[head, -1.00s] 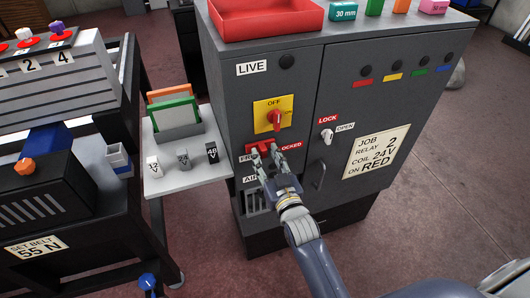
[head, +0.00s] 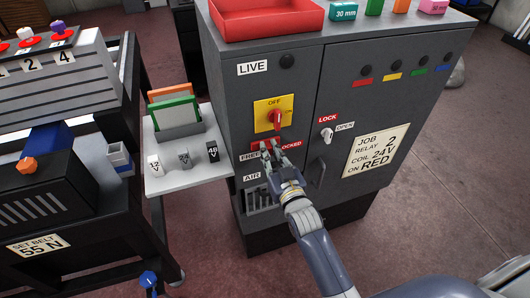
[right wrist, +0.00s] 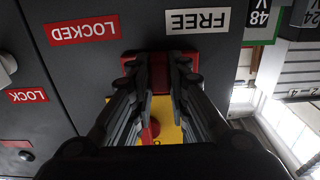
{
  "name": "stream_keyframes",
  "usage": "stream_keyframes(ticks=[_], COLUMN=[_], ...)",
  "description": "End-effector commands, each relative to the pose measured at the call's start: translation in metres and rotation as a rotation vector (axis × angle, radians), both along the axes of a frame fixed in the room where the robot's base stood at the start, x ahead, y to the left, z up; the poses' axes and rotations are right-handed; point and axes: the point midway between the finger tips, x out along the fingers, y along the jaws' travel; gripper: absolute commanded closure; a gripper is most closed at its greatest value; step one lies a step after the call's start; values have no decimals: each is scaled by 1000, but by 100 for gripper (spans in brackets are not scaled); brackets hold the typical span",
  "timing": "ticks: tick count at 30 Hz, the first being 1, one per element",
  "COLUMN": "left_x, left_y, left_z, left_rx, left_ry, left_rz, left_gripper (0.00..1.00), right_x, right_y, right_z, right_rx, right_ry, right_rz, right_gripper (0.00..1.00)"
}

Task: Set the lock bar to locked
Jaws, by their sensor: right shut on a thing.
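The red lock bar (head: 257,145) sits on the cabinet front below the yellow switch plate, between a white FREE label (head: 250,155) on the left and a red LOCKED label (head: 291,144) on the right. My right gripper (head: 271,151) is shut on the bar and hides part of it and the start of the LOCKED label. In the right wrist view, which is upside down, the red bar (right wrist: 158,75) shows between the two fingers (right wrist: 161,63). Its exact position along its travel is hard to tell. My left gripper is not in view.
The yellow plate with its red OFF switch (head: 275,118) is just above my fingers. A white LOCK/OPEN knob (head: 327,135) and a door handle (head: 320,174) stick out to the right. A shelf with small blocks (head: 190,182) stands left.

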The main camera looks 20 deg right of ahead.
Motion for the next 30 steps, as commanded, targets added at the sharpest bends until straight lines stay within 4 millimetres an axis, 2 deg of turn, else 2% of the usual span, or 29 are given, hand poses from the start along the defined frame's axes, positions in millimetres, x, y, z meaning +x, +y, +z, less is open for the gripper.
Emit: stream_keyframes(ticks=[1,6,17,18,20,30], left_x=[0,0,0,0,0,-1], left_y=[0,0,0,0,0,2], left_z=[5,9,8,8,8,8], left_rx=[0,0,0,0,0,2], left_ry=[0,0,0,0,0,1], left_rz=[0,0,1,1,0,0], left_gripper=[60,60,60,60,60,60], right_x=[1,1,2,2,2,1], right_y=[-12,-35,-40,-40,-40,-39], right_z=[2,1,1,1,1,1], right_rx=[-9,-6,-3,-3,-3,-2], right_ry=[1,1,-1,-1,-1,0], right_rz=[-2,-2,-2,-2,-2,-1], right_gripper=[100,100,100,77,63,63])
